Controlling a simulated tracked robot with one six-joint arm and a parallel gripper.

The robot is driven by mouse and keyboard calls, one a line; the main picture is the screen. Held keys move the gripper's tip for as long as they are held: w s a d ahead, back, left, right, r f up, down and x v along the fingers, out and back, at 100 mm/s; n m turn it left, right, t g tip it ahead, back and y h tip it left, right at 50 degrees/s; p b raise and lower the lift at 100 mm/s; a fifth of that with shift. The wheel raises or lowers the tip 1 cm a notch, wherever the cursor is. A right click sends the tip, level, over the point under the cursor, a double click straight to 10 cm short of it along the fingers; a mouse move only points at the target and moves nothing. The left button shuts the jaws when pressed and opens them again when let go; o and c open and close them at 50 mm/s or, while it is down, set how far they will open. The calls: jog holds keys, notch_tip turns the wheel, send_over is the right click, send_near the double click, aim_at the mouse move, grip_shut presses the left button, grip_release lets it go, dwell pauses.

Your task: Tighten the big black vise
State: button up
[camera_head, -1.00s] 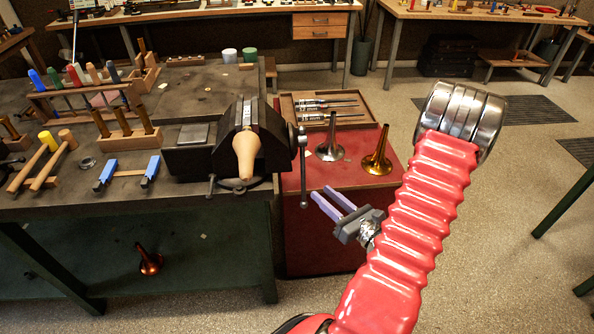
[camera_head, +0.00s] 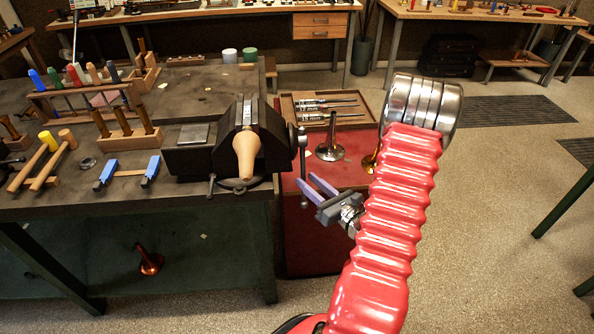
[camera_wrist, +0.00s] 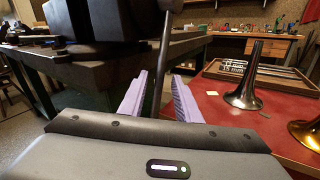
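The big black vise (camera_head: 232,150) is fixed at the right front corner of the workbench. A tapered wooden piece (camera_head: 247,156) sits at its jaws. Its thin dark handle bar (camera_head: 303,150) hangs nearly upright on the vise's right side. My gripper (camera_head: 308,182) is open, its two lavender fingers pointing up-left at the bar's lower part. In the wrist view my gripper (camera_wrist: 160,80) has the bar (camera_wrist: 160,65) showing between its fingers, with clear space on both sides. Whether the bar is fully between the fingertips or just beyond them, I cannot tell. The vise's dark body (camera_wrist: 115,18) fills the upper left there.
A red cabinet (camera_head: 350,172) stands right of the bench, close to my gripper. On it are a silver bell (camera_head: 330,146), a brass bell (camera_head: 371,160) partly hidden by my arm, and a wooden tray (camera_head: 290,104) of tools. Open floor lies to the right.

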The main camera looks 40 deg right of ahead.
aim_at(302, 176)
jog(key=w, duration=0.7)
jog(key=shift+d, duration=0.1)
grip_shut()
dwell(0.3)
